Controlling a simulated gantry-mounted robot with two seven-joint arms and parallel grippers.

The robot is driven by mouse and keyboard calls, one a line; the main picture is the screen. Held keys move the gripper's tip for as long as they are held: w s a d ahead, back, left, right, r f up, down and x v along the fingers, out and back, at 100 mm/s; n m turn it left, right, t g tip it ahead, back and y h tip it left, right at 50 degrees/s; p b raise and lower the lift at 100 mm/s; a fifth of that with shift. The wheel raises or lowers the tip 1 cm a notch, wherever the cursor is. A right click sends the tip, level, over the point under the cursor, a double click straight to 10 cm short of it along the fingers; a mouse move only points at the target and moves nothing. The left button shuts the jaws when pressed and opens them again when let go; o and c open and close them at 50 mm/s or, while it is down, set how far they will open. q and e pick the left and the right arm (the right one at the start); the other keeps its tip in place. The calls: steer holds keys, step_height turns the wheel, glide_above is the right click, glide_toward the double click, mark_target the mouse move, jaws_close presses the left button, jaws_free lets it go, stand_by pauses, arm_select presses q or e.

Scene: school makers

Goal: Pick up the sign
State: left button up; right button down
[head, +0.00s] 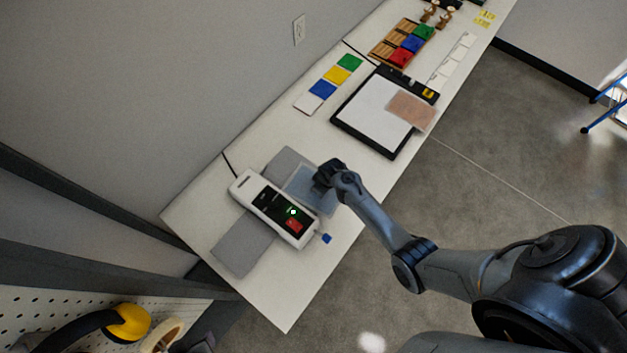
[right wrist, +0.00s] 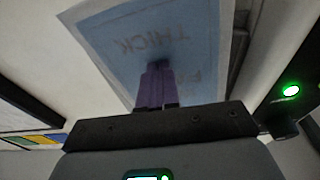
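A pale blue sign (head: 305,186) in a clear, wider-edged sheet lies beside the white laminator (head: 248,190), on its right side, partly over a grey tray (head: 284,164). The sign also fills the top of the right wrist view (right wrist: 120,40), with upside-down lettering that reads "THICK" and more words partly hidden. My right gripper (head: 325,183) is over the sign's right part. In the right wrist view its purple fingers (right wrist: 155,72) are close together in front of the sign. I cannot tell whether they pinch it. My left gripper is not in view.
A clipboard-like black board (head: 338,119) with white paper lies farther up the table. A second grey tray (head: 240,245) is left of the laminator. A blue item (head: 326,238) sits near the table's front edge.

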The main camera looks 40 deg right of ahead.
steer(key=shift+s+a+f, duration=0.1)
steer(key=shift+s+f, duration=0.3)
steer(key=shift+s, duration=0.05)
steer(key=shift+r+p, duration=0.6)
steer(key=shift+p, duration=0.2)
steer(key=shift+s+a+r, duration=0.1)
steer(key=shift+a, duration=0.05)
steer(key=shift+w+r, duration=0.1)
steer(key=shift+w, duration=0.1)
steer(key=c, duration=1.8)
jaws_free()
steer(key=s+d, duration=0.1)
steer(key=s, duration=0.2)
steer(key=s+d, duration=0.1)
steer(key=s, duration=0.3)
steer(key=s+d, duration=0.1)
steer(key=s, duration=0.2)
steer(key=shift+s, duration=0.25)
steer(key=o, duration=0.5)
steer(key=shift+s, duration=0.45)
steer(key=shift+o, duration=0.2)
